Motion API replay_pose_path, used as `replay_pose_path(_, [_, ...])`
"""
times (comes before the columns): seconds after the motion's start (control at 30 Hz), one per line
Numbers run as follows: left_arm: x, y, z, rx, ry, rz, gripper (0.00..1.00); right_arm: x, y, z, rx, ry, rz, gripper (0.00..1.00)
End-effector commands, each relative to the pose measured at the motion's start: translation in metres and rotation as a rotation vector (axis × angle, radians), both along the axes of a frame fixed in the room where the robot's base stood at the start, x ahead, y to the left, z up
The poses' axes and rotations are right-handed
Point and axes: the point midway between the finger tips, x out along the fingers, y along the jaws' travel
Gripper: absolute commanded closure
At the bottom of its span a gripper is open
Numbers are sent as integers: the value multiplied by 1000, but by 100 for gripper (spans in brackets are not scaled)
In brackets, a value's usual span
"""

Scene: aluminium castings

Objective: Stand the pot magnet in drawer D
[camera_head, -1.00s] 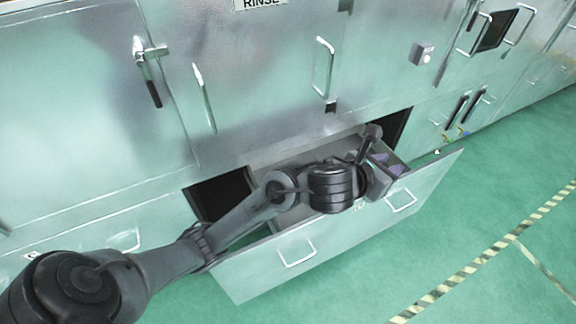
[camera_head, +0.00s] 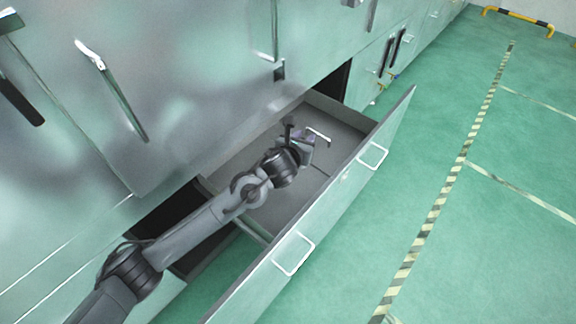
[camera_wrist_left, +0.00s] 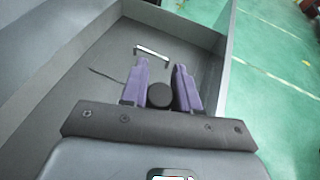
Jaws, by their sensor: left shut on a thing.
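My left gripper (camera_head: 304,148) reaches into an open metal drawer (camera_head: 345,182). In the left wrist view its purple fingers (camera_wrist_left: 160,72) are closed on a round black piece (camera_wrist_left: 159,95), which looks like the pot magnet. The magnet's underside is hidden, and I cannot tell whether it touches the drawer floor. In the head view the wrist and fingers hide it. I cannot read a letter on the drawer. My right gripper is not in view.
A pale metal bar like a handle (camera_head: 318,136) shows in the drawer just beyond the fingers, also in the left wrist view (camera_wrist_left: 152,52). The drawer front (camera_head: 330,215) carries two handles. Green floor lies outside.

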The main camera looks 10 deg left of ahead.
Motion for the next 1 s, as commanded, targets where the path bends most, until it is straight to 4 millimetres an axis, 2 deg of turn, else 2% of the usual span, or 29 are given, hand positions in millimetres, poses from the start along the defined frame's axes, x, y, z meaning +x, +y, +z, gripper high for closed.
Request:
replay_pose_path(0.17, [2,14,-20,-3,0,4,100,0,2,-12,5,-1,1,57])
replay_pose_path(0.5, [-16,77,-61,-2,1,5,100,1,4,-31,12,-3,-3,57])
replay_pose_path(0.7, [-24,104,-76,-3,0,4,100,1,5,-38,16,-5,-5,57])
replay_pose_path(1.0, [-27,112,-86,-3,0,1,100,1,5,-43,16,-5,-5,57])
